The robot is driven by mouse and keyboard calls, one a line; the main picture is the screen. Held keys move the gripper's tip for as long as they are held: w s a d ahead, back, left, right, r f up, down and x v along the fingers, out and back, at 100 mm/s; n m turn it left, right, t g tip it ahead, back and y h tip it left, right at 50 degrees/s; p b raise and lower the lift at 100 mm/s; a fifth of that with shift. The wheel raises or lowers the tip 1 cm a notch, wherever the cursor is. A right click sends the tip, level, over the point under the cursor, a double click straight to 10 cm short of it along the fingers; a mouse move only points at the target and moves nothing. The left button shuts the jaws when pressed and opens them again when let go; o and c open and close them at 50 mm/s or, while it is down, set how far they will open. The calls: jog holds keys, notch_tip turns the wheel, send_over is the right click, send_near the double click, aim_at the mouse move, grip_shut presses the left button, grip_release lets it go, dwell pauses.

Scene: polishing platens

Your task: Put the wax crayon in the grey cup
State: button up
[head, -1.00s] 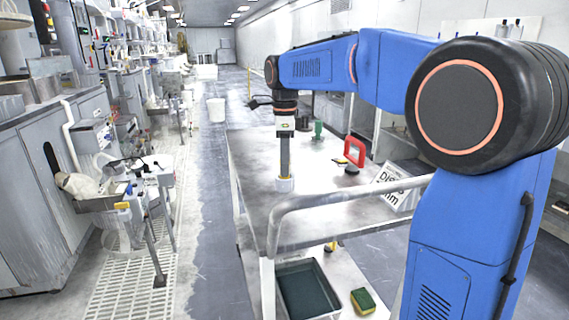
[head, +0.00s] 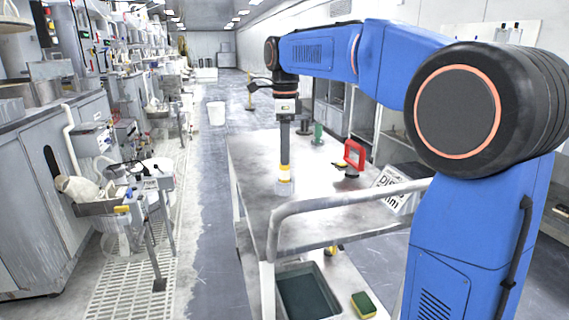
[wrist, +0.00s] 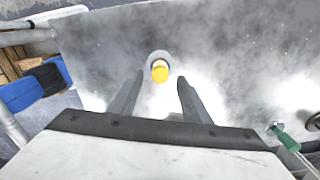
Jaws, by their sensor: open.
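The yellow wax crayon (head: 285,172) stands in the small grey cup (head: 284,188) on the metal table, its upper part showing above the rim. In the wrist view, the crayon's yellow end (wrist: 160,72) shows inside the pale round rim of the cup (wrist: 149,58), beyond my fingertips. My gripper (head: 285,162) is directly above the crayon, pointing down. In the wrist view, my gripper (wrist: 160,82) has its two fingers spread apart with nothing between them. The crayon's lower part is hidden in the cup.
A red-handled tool (head: 353,157), a green item (head: 318,133) and a tilted sign (head: 393,188) are at the table's right side. A rail (head: 340,203) runs along the near edge. A dark tub (head: 306,293) and a sponge (head: 364,304) lie below. The table's left part is clear.

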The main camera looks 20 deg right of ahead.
notch_tip(320, 180, up, 7)
jog(key=shift+f, duration=0.15)
dwell(0.4)
